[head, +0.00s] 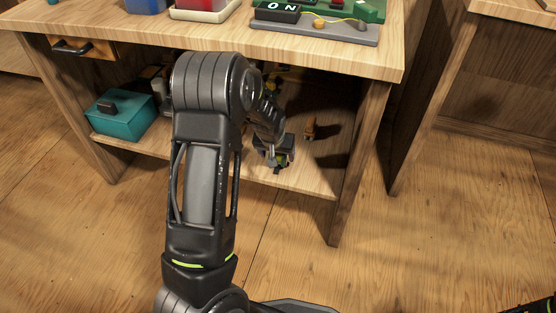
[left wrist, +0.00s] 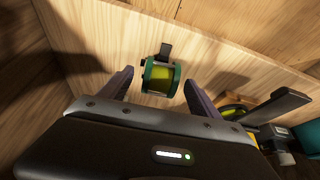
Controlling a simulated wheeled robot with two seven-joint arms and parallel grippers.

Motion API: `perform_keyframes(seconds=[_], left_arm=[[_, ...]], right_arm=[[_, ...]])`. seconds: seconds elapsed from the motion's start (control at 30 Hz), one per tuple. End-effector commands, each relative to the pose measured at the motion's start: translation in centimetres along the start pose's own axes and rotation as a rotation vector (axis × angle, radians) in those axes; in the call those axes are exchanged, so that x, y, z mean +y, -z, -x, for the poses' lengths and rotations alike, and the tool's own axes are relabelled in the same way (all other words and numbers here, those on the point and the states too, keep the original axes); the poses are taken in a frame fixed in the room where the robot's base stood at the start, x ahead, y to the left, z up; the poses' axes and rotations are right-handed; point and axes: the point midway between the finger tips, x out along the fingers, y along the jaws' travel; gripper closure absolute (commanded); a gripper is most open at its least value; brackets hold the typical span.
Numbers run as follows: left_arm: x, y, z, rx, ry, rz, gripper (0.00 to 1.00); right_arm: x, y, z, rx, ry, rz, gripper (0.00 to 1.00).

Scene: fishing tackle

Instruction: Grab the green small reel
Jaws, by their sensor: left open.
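The small green reel (left wrist: 160,76) has green rims, a yellow-green spool and a dark foot. In the left wrist view it is on the light wooden shelf, ahead of my left gripper (left wrist: 158,92). The gripper's two fingers are open, one to each side of the reel, with visible gaps. In the head view my left gripper (head: 275,155) is low at the front of the lower shelf. The reel is mostly hidden behind it there. My right gripper is out of view.
A teal box (head: 122,115) stands on the lower shelf (head: 312,178) at left. A small brown item (head: 310,129) stands right of my gripper. A larger dark and yellow reel (left wrist: 236,112) lies to the right in the wrist view. The tabletop (head: 210,42) overhangs the shelf.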

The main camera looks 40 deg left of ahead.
Motion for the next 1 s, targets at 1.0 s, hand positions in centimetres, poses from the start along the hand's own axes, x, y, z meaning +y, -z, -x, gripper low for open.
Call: perform_keyframes(seconds=[1.0], left_arm=[[-0.1,0.0,-5.2,0.0,0.0,-0.001,0.27]], right_arm=[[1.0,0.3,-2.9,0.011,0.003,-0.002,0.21]])
